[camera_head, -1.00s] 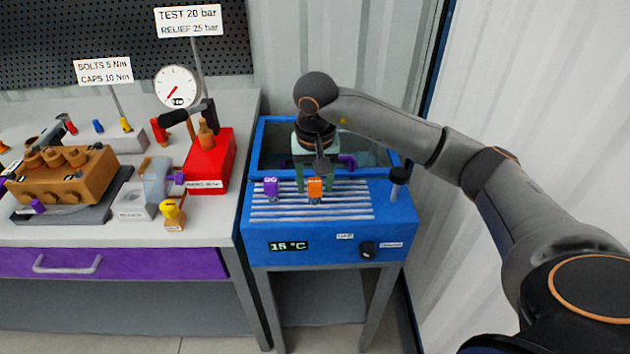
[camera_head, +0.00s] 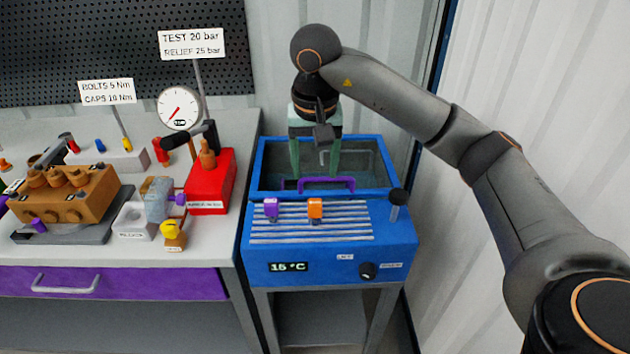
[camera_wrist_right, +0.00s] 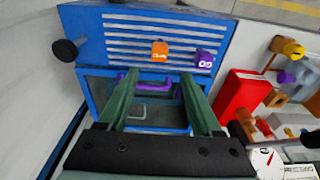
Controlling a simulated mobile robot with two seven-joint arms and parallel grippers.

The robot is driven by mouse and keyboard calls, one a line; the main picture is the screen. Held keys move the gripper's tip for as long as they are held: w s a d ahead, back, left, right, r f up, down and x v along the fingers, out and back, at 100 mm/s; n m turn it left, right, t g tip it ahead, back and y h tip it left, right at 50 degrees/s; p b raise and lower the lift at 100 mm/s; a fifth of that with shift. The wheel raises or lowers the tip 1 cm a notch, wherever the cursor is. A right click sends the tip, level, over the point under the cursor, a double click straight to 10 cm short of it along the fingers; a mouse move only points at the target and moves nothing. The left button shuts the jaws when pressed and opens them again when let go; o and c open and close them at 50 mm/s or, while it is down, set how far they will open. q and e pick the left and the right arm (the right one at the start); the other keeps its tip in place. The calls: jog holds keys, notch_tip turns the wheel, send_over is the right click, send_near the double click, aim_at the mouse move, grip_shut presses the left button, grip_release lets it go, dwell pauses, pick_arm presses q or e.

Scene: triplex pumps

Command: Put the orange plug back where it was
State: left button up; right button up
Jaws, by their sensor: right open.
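The orange plug (camera_head: 315,208) stands on the slatted top of the blue bath unit (camera_head: 330,245), right of a purple plug (camera_head: 271,207). In the right wrist view the orange plug (camera_wrist_right: 159,50) is beyond the fingertips, beside the purple plug (camera_wrist_right: 205,59). My right gripper (camera_head: 315,172) is open and empty, fingers pointing down over the open tank behind the slats. The orange plug is apart from the fingers. My left gripper is not in view.
A purple handle (camera_head: 318,184) lies at the tank's front side. A black knob on a post (camera_head: 397,197) stands at the slats' right. The left bench holds a brown pump block (camera_head: 65,200), a red hand pump (camera_head: 211,180), a yellow piece (camera_head: 173,235) and a gauge (camera_head: 180,108).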

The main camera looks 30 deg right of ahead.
jog(key=s+a+f+m+g+y, duration=0.25)
jog(key=a+y, duration=0.35)
jog(key=a, duration=0.5)
jog(key=s+a+f+m+g+y, duration=0.15)
jog(key=s+a+f+y, duration=0.3)
jog(key=a, duration=0.65)
jog(key=w+a+r+m+t+y, duration=0.1)
jog(key=a+r+m+t+y, duration=0.45)
jog(key=m+y, duration=0.85)
jog(key=w+d+f+m+t+h, duration=0.2)
jog(key=d+f+m+t+h, duration=0.45)
jog(key=m, duration=0.95)
jog(key=w+d+f+m+t+h, duration=0.1)
jog(key=d+f+m+t+h, duration=0.2)
jog(key=f+m+t+h, duration=0.95)
jog(key=s+d+f+m+g+h, duration=0.1)
jog(key=s+d+f+m+g, duration=0.2)
jog(key=s+f+m+g, duration=0.3)
jog(key=s+d+f+m+g+h, duration=0.1)
jog(key=s+d+f+m+g, duration=0.2)
jog(key=s+f+m+g, duration=0.3)
jog(key=s+f+m, duration=0.3)
jog(key=m, duration=0.2)
jog(key=shift+s+f, duration=0.25)
jog(key=shift+s, duration=0.05)
